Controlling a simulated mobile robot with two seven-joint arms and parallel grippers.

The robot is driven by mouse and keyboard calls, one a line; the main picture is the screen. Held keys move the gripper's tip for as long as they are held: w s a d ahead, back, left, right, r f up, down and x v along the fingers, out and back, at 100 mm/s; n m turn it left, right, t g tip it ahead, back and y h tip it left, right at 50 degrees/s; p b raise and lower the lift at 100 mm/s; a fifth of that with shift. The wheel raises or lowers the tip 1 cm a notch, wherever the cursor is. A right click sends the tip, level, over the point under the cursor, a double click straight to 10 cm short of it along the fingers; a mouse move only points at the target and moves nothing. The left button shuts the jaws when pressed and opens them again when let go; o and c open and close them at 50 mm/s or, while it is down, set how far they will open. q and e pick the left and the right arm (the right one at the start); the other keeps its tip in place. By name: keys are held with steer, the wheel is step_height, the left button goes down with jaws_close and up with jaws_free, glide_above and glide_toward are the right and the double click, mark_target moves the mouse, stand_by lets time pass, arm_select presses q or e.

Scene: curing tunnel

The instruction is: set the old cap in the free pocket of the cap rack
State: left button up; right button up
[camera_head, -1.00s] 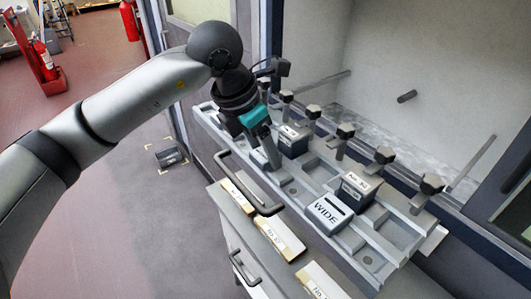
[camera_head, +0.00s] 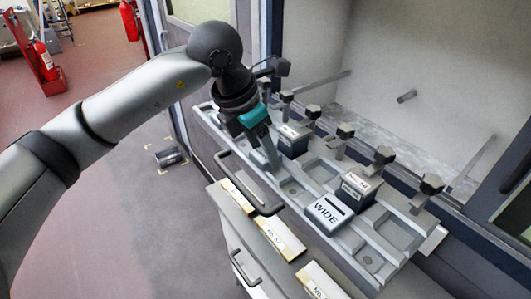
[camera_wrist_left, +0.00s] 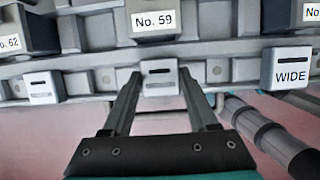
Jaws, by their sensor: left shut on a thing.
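The cap rack (camera_head: 345,245) is a long grey rail with pockets, running from upper left to lower right in the head view. My left gripper (camera_head: 273,163) is low over its front row, fingers pointing down. In the left wrist view the gripper (camera_wrist_left: 160,92) is shut on a small pale slotted cap (camera_wrist_left: 160,70), taken as the old cap. It is at the front row in front of the No. 59 block (camera_wrist_left: 155,22). I cannot tell if it touches the pocket floor. The WIDE cap (camera_head: 328,214) sits in the front row. My right gripper is not in view.
Another slotted cap (camera_wrist_left: 43,88) sits left along the rack. Dark labelled blocks (camera_head: 293,141) and several dark knobs (camera_head: 346,130) line the back.

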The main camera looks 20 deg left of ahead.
mark_target(263, 154)
arm_select(q)
jaws_close()
steer(key=shift+r, duration=0.1)
step_height(263, 154, up, 6)
steer(key=p, duration=0.3)
